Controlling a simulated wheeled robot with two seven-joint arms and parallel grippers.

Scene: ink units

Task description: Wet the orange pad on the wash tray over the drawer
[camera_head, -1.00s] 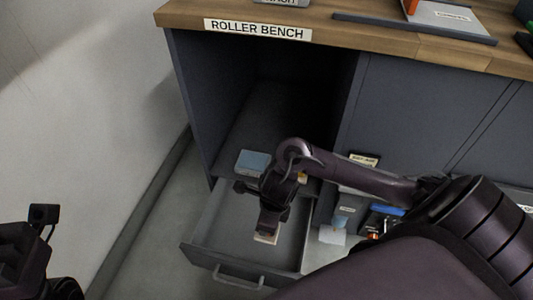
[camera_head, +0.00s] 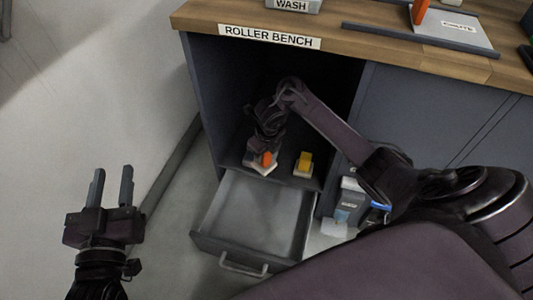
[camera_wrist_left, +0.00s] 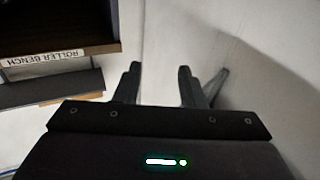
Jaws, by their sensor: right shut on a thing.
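The orange pad (camera_head: 266,158), an orange block with a pale base, is at my right gripper (camera_head: 263,150), in front of the open compartment and above the back of the drawer. The right gripper is shut on it; the fingertips are partly hidden by the wrist. The drawer (camera_head: 225,243) is pulled out and looks empty. A grey tray labelled WASH (camera_head: 292,5) is on the bench top, cut off by the top edge. My left gripper (camera_head: 112,188) is open and empty at lower left; its two fingers also show apart in the left wrist view (camera_wrist_left: 159,85).
A yellow block on a pale base (camera_head: 304,162) stands at the compartment's front edge. A grey container (camera_head: 350,200) and blue items are right of the drawer. Floor at left is clear.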

